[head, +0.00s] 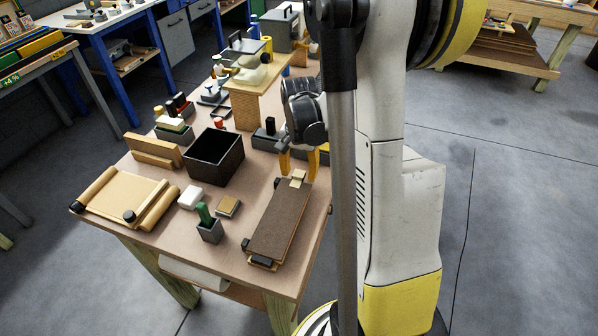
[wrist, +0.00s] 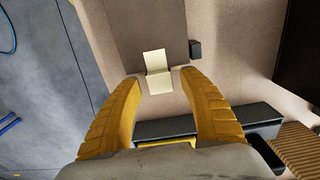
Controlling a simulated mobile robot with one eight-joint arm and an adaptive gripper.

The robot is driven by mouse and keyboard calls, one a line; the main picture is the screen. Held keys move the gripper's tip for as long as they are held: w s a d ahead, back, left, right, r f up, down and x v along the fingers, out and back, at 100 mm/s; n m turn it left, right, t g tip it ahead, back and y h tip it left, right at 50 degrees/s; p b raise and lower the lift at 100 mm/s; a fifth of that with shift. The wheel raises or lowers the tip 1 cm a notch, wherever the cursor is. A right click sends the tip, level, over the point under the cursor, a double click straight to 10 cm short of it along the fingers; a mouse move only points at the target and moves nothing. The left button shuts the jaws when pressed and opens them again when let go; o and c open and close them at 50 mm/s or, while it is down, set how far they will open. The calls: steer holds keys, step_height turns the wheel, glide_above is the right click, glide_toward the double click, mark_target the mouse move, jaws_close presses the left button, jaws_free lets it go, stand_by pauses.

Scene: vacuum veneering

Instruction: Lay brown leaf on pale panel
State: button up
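The brown leaf (head: 278,222) lies flat along the right side of the bench in the head view. Its far end shows at the top of the wrist view (wrist: 150,25). A small pale tab (head: 298,177) sits at that far end, and it also shows in the wrist view (wrist: 156,70). My gripper (head: 298,173) is open over the leaf's far end. In the wrist view its yellow fingers (wrist: 162,77) stand either side of the tab, with nothing held between them.
A small black block (wrist: 195,49) stands beside the leaf. To the left are a black open box (head: 214,157), a grey cup with a green handle (head: 209,231), a white block (head: 190,197) and a cream roll-ended mat (head: 125,195). Grey trays (wrist: 165,129) lie beyond the leaf.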

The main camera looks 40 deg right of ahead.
step_height(320, 180, up, 12)
stand_by(0.6)
steer(key=s+a+r+n+t, duration=0.2)
steer(key=a+n, duration=0.4)
steer(key=a, duration=0.5)
steer(key=s+a+r+n+t, duration=0.2)
steer(key=s+a+n+t, duration=0.3)
steer(key=a, duration=0.5)
steer(key=shift+s+a+n, duration=0.35)
steer(key=shift+s+n, duration=0.15)
steer(key=shift+s, duration=0.45)
